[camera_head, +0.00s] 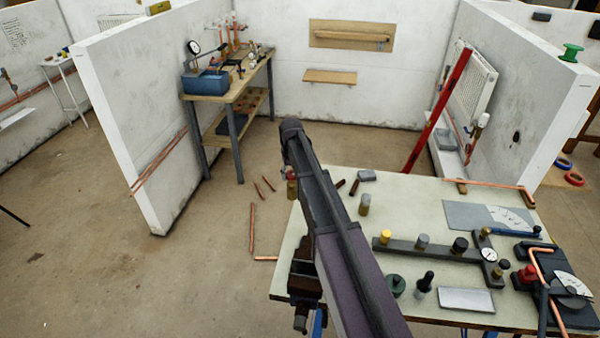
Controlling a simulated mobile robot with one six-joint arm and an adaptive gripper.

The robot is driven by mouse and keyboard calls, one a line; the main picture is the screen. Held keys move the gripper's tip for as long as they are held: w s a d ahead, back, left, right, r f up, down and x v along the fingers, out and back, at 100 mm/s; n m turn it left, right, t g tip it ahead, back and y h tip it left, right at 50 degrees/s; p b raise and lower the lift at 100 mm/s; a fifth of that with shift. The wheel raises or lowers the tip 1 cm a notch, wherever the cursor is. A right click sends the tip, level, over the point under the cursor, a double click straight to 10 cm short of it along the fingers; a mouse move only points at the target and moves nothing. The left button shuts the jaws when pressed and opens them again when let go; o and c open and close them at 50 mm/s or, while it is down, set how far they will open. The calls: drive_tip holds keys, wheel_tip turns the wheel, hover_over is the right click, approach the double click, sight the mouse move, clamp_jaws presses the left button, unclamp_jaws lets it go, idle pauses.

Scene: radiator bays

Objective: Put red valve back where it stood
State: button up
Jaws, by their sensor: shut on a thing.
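The worktable (410,195) fills the lower right.
A brass fitting (364,204) stands on the table right of my arm. A dark bar with knobs (420,248), a grey plate (466,300) and a pipe bender (560,290) crowd the right side. A vise (303,270) sits at the left edge. Copper pipes lie on the floor.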

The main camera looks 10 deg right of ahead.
drive_tip(key=shift+d+r, duration=0.1)
drive_tip(key=s+d+r+n+p, duration=0.2)
drive_tip(key=s+r+n+p, duration=0.3)
drive_tip(key=n, duration=0.1)
drive_tip(key=shift+s, duration=0.4)
drive_tip(key=shift+f, duration=0.25)
idle(0.3)
wheel_tip(320, 180, down, 10)
drive_tip(key=b, duration=1)
drive_tip(key=shift+f+b, duration=0.2)
drive_tip(key=shift+b, duration=0.15)
idle(0.4)
drive_tip(key=o, duration=1.3)
